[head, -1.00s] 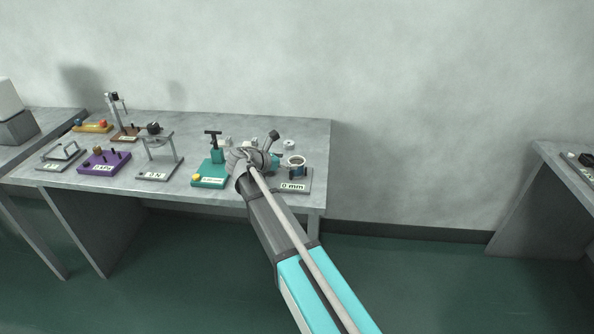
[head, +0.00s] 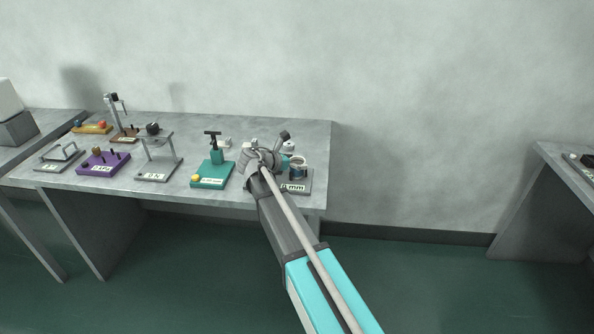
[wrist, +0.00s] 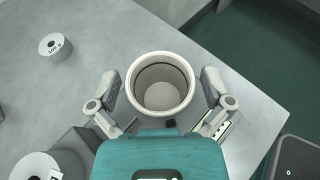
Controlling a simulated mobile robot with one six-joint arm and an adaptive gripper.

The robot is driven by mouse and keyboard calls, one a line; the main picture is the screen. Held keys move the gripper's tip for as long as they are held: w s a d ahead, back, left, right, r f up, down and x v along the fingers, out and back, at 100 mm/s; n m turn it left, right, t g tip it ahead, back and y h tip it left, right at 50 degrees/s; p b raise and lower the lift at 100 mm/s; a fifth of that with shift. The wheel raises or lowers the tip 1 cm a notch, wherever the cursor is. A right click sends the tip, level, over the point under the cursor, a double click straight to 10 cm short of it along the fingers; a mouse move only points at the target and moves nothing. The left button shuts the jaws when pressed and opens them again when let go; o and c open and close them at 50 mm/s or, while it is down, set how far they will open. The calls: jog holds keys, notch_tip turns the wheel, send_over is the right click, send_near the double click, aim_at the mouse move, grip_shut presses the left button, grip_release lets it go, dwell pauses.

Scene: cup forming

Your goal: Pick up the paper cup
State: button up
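The paper cup (wrist: 160,85) is a pale, open-topped cup, seen from above in the wrist view. It stands upright and empty. My gripper (wrist: 160,92) is open, with one finger on each side of the cup and a small gap showing on both sides. In the head view, my gripper (head: 272,160) is over the right end of the table, just left of a white-rimmed round item (head: 298,164) on the grey "0 mm" plate (head: 303,184). That item seems to be the cup, partly hidden by my gripper.
The grey table (head: 230,128) also carries a teal press stand (head: 212,175), a grey stand (head: 158,173) and a purple block (head: 104,162) to the left. The table's right edge is close by.

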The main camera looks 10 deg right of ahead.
jog(key=c, duration=0.7)
jog(key=shift+r, duration=0.1)
notch_tip(320, 180, up, 2)
jog(key=p, duration=0.2)
jog(key=shift+r+p, duration=0.25)
jog(key=shift+p, duration=0.15)
jog(key=s+r+p, duration=0.3)
jog(key=s, duration=0.1)
jog(key=s+r+p, duration=0.3)
jog(key=s+r, duration=0.1)
jog(key=s, duration=0.1)
jog(key=s+a+r+p, duration=0.1)
jog(key=s+r+p, duration=0.2)
jog(key=s+p, duration=0.1)
jog(key=shift+s+r, duration=0.15)
jog(key=shift+s, duration=0.4)
